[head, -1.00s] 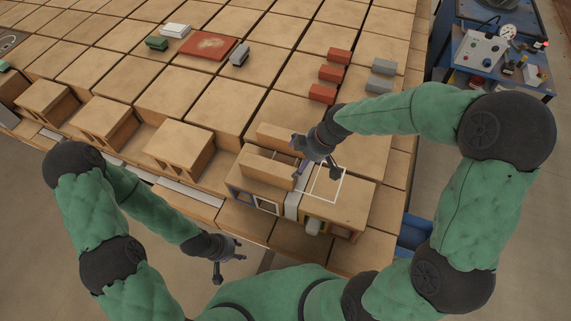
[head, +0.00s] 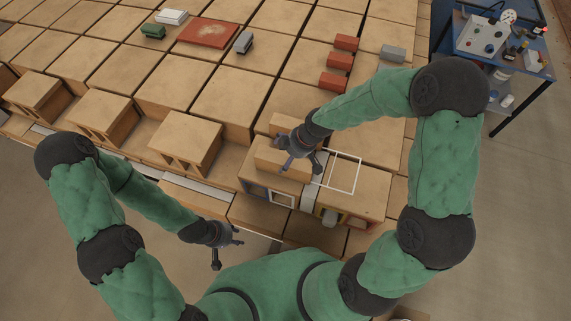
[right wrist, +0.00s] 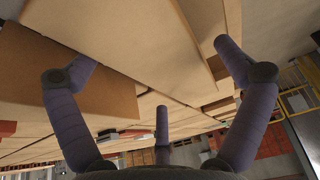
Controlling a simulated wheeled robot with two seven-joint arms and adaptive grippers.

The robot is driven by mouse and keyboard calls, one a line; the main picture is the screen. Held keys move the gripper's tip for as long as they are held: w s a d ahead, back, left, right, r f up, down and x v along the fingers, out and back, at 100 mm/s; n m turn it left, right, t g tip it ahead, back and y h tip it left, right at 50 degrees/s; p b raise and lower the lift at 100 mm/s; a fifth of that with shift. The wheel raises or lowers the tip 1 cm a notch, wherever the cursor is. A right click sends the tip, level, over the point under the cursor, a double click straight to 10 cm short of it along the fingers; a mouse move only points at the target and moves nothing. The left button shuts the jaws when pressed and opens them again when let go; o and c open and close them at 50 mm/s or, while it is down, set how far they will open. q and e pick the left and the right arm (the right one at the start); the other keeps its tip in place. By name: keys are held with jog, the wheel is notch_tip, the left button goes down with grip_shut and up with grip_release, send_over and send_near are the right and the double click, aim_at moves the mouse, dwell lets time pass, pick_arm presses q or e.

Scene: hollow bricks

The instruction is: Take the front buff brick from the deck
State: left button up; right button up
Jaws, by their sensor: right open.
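The front buff brick (head: 268,158) is a long block lying on the deck (head: 250,183), in front of a second buff brick (head: 283,121). In the head view my right gripper (head: 297,158) is open over the right end of the front brick and hides that end. In the right wrist view its fingers (right wrist: 160,100) are spread, with large buff surfaces beyond them. I cannot tell whether they touch the brick. My left gripper (head: 230,246) is open and empty, in front of the deck to the left.
A white square outline (head: 341,173) is marked right of the brick, beside a grey strip (head: 308,198). Red bricks (head: 339,61) and a grey block (head: 393,53) lie farther back. Box-like buff blocks (head: 187,139) stand to the left. A blue workbench (head: 500,50) is at the far right.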

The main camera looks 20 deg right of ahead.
jog(key=shift+a+f, duration=0.15)
jog(key=shift+a, duration=0.15)
